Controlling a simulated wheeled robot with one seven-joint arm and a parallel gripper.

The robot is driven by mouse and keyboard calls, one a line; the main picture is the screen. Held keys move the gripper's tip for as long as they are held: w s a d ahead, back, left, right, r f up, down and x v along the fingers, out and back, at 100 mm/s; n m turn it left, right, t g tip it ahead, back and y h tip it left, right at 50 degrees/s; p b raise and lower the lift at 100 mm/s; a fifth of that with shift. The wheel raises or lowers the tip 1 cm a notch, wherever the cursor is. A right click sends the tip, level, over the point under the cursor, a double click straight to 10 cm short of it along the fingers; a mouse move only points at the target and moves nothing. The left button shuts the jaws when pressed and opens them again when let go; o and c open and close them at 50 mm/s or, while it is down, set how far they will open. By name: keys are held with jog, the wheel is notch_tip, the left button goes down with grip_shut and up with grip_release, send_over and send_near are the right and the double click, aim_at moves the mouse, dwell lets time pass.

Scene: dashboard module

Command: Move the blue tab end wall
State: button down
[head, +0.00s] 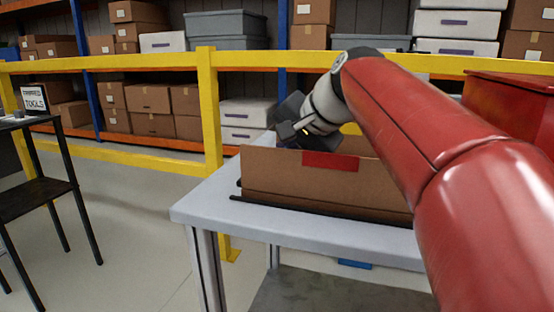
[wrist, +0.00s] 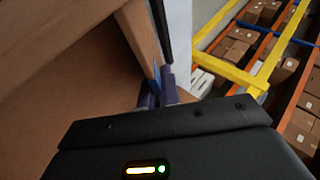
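An open cardboard box (head: 315,180) stands on a grey table, with a red tab (head: 330,160) on its near long wall. My gripper (head: 290,130) is tilted down over the left end of the box in the head view; its fingertips are hidden there. In the wrist view my gripper (wrist: 158,92) has one finger on each side of a cardboard wall (wrist: 138,28). A blue tab (wrist: 156,73) on that wall runs down between the fingers. The gap is narrow and the fingers look closed on the wall.
The grey table (head: 203,206) has bare surface to the left of the box. A yellow rail (head: 209,110) runs behind it, with shelves of boxes beyond. A red container (head: 515,105) is at the right. A dark stand (head: 45,190) is at far left.

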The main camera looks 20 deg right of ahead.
jog(key=shift+s+d+f+t+y+b, duration=0.15)
jog(key=shift+f+t+y+b, duration=0.15)
jog(key=shift+b, duration=0.2)
jog(key=shift+r, duration=0.1)
jog(key=c, duration=1.6)
grip_release()
jog(key=p+v, duration=0.1)
jog(key=v, duration=0.6)
jog(key=shift+s+d+r, duration=0.2)
jog(key=shift+s, duration=0.1)
